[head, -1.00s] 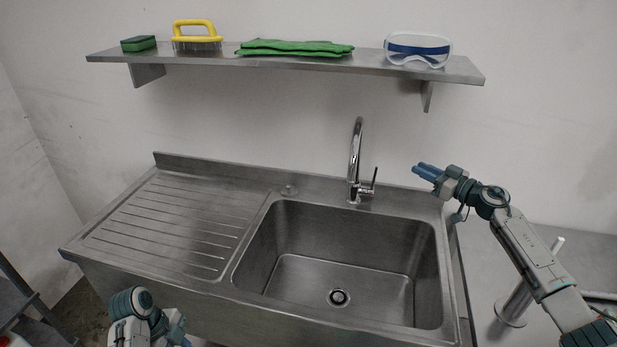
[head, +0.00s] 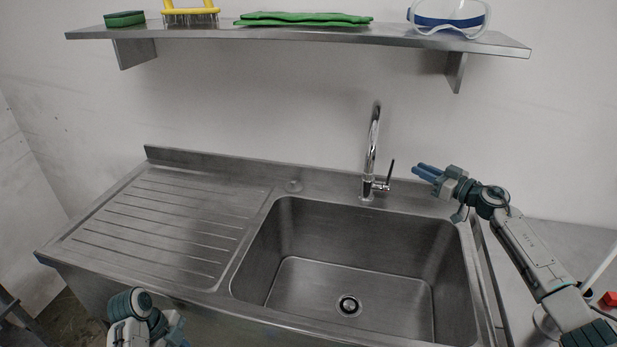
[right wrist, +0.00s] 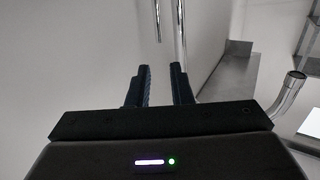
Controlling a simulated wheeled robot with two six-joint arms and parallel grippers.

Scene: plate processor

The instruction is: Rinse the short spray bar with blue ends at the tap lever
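The chrome tap (head: 373,140) stands at the back rim of the sink, with its thin upright lever (head: 390,174) on its right side. My right gripper (head: 418,171) is just right of the lever, its blue fingers pointing left at it and apart from it. In the right wrist view the fingers (right wrist: 160,80) show a gap with nothing between them; thin upright chrome rods show beyond them. My left gripper (head: 176,330) is low at the front left, partly cut off, and its fingertips are unclear. No spray bar with blue ends is recognisable.
The empty steel sink basin (head: 375,300) is below the tap, with a ribbed drainboard (head: 165,222) to its left. A wall shelf (head: 300,36) above holds a sponge, a yellow brush, green gloves and goggles. A red object (head: 608,299) is at the far right.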

